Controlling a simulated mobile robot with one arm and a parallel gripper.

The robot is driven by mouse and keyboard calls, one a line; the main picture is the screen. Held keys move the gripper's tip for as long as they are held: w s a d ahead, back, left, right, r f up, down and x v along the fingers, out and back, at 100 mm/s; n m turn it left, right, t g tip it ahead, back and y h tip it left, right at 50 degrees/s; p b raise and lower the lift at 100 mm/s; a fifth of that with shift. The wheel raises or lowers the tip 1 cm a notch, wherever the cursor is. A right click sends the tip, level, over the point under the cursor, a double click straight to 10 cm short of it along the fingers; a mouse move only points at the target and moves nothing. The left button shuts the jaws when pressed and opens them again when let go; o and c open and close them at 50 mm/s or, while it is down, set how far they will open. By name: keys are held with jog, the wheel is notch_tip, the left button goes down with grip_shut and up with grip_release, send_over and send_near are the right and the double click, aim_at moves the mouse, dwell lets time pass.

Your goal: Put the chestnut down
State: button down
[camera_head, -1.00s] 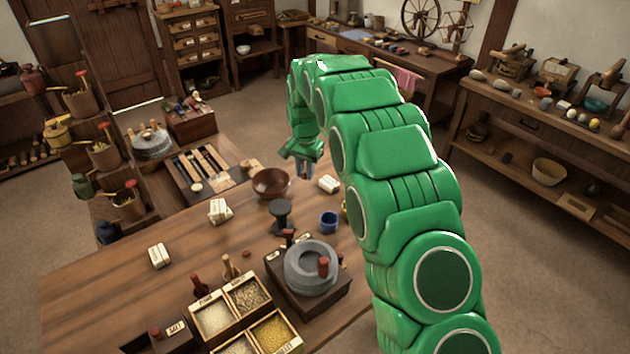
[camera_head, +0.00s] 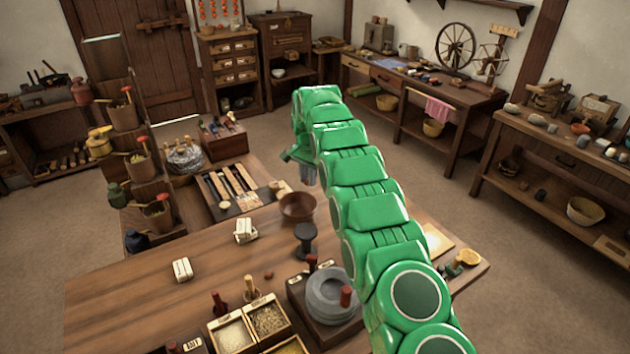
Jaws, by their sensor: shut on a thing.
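My gripper (camera_head: 307,176) hangs at the end of my green arm, above the far edge of the wooden table (camera_head: 130,298), near a brown bowl (camera_head: 297,206). Its fingers are small in view and point down. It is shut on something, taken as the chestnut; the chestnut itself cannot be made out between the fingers. The bowl stands just below and a little left of the gripper. A small reddish-brown lump (camera_head: 268,275) lies on the table; I cannot tell what it is.
A dark stand (camera_head: 305,240) and a grey quern (camera_head: 333,297) stand near my arm. White bundles (camera_head: 245,230) and (camera_head: 182,269) lie on the table. Divided grain boxes (camera_head: 233,334) are at the front. The table's left middle is mostly clear. My arm hides part of its right side.

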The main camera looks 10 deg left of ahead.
jog(key=shift+w+a+f, duration=0.1)
jog(key=shift+a+f, duration=0.1)
jog(key=shift+a, duration=0.15)
jog(key=shift+w+a+f, duration=0.1)
jog(key=shift+a+f, duration=0.05)
jog(key=shift+a, duration=1.4)
send_over(299, 214)
jog(key=shift+f, duration=5.5)
jog(key=c, duration=0.9)
grip_release()
jog(key=shift+r, duration=0.1)
